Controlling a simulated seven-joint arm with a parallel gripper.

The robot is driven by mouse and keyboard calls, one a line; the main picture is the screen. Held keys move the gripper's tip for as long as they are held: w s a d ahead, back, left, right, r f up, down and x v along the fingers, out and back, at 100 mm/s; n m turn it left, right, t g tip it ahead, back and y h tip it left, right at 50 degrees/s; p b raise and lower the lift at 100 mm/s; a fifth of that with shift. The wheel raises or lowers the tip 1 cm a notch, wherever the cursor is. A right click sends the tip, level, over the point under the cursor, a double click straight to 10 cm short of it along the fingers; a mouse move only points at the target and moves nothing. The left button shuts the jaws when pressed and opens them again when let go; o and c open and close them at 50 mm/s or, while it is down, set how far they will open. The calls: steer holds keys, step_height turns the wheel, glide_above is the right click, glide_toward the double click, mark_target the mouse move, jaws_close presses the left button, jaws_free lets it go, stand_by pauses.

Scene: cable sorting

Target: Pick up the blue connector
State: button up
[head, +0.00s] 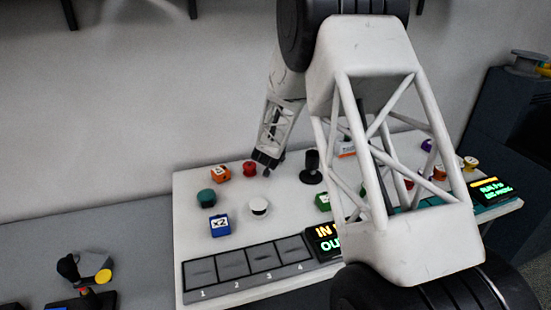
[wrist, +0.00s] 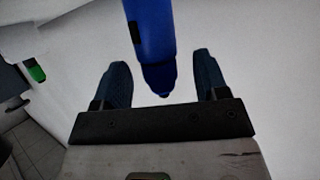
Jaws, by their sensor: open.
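In the wrist view, a long blue object, which looks like the blue connector (wrist: 153,40), comes in from the top edge. It narrows to a rounded tip and has a dark patch on its left side. My gripper (wrist: 163,82) is open, with one dark finger on each side of the connector's tip. White surface shows between each finger and the tip, so neither finger appears to touch it. In the head view I cannot make out the connector; my arm covers part of the board there.
The white board (head: 187,255) holds a blue block marked x2 (head: 220,225), an orange block (head: 220,173), a teal piece (head: 206,198), a white round piece (head: 259,206) and a black post (head: 312,167). Numbered grey slots (head: 233,264) line its front. A lit display (head: 491,189) stands right.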

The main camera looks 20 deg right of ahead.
steer(key=shift+x, duration=1.45)
jaws_close()
